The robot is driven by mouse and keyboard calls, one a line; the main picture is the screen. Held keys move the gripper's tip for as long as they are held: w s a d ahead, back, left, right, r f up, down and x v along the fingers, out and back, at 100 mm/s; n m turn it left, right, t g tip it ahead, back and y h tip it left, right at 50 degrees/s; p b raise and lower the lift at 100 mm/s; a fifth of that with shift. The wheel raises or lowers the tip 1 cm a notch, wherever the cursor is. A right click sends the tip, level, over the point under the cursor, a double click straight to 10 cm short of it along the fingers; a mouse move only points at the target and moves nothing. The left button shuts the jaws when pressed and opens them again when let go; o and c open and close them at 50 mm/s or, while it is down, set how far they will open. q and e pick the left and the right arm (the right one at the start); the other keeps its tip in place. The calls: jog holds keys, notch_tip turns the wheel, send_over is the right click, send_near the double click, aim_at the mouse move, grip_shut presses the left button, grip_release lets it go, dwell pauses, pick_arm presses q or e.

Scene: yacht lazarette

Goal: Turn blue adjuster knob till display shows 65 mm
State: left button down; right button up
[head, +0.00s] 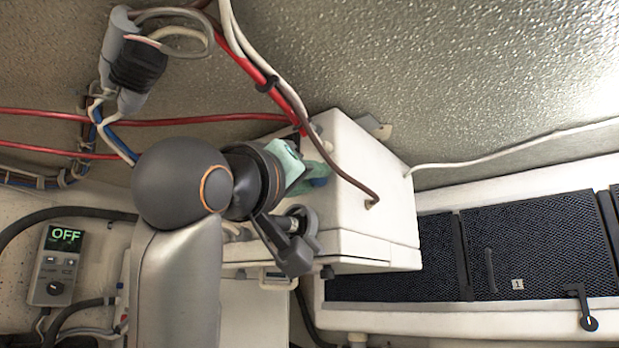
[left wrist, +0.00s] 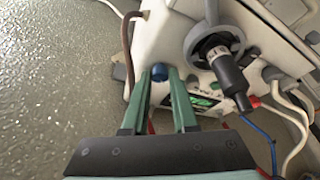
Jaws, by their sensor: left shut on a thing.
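The blue adjuster knob (left wrist: 159,73) sits on the face of a white box (left wrist: 180,28), between the tips of my left gripper (left wrist: 160,76). My left gripper is shut on it, with one green finger on each side. A small lit green display (left wrist: 205,101) is beside the knob in the left wrist view, partly behind a finger; its digits are too small to read. In the head view the green fingers of my left gripper (head: 312,177) reach the side of the white box (head: 365,185), with a bit of blue showing there. My right gripper is not in view.
A black cylindrical connector (left wrist: 228,72) with a blue wire juts out near the fingers. Red and white cables (head: 285,95) run above the box. A separate controller (head: 58,265) at left reads OFF. Dark mesh panels (head: 525,245) lie to the right.

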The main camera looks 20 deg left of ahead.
pick_arm(q)
jog(key=c, duration=0.7)
grip_release()
jog(key=shift+s, duration=0.1)
jog(key=b+v, duration=0.5)
jog(key=v, duration=0.7)
jog(key=shift+s, duration=0.2)
jog(key=shift+a+f, duration=0.1)
jog(key=shift+f, duration=0.05)
